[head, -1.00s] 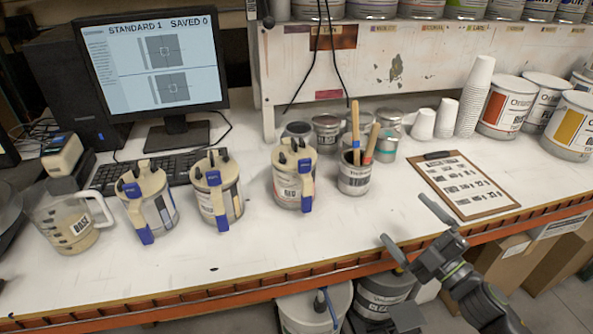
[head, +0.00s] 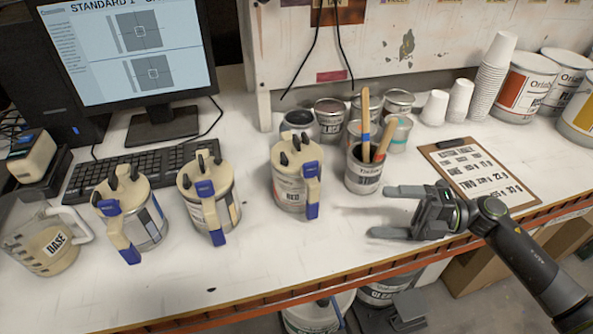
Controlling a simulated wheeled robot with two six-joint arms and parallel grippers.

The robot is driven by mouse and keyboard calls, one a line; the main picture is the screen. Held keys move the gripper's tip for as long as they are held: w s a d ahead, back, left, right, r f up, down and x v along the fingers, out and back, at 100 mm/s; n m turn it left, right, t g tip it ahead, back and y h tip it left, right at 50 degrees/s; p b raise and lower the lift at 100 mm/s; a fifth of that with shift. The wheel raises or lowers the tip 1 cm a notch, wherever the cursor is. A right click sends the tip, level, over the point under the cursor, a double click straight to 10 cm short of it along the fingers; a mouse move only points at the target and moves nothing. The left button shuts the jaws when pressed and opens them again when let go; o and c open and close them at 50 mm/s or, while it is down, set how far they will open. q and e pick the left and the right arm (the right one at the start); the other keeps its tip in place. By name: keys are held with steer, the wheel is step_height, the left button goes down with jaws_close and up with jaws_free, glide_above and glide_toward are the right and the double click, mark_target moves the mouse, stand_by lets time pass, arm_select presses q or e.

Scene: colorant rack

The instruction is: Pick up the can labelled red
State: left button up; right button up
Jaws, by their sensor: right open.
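The can labelled RED (head: 288,190) stands upright on the white bench in the head view, with a cream lid and a blue-tipped handle on its right side. My right gripper (head: 379,212) is open and empty, to the right of the can and apart from it. Its two fingers point left toward the can. Two similar lidded cans, a middle one (head: 222,213) and a left one (head: 150,232), stand further left; their labels cannot be read. My left gripper is not in view.
A pot with wooden sticks (head: 362,172) stands close behind my right gripper. A clipboard (head: 490,172) lies to the right. A BASE jug (head: 48,243) is at the far left. Small tins (head: 330,118) stand behind the red can.

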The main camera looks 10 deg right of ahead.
steer(key=p, duration=0.3)
glide_toward(312, 204)
steer(key=x, duration=0.4)
steer(key=shift+s+a+f, duration=0.1)
steer(key=shift+s+a, duration=0.2)
steer(key=shift+w+a+f, duration=0.1)
steer(key=shift+w+a, duration=0.05)
steer(key=shift+a, duration=0.3)
steer(key=shift+w+a+p, duration=0.25)
steer(key=shift+a+p, duration=0.15)
steer(key=shift+p, duration=0.15)
steer(key=x, duration=0.1)
steer(key=p+x, duration=0.1)
steer(key=x, duration=0.1)
steer(key=shift+w+r+p, duration=0.2)
steer(key=shift+w+p, duration=0.05)
steer(key=shift+p, duration=0.05)
steer(key=shift+w+a+f, duration=0.1)
steer(key=shift+w+a, duration=0.05)
steer(key=shift+a, duration=0.45)
steer(key=c, duration=1.5)
steer(key=shift+o, duration=0.2)
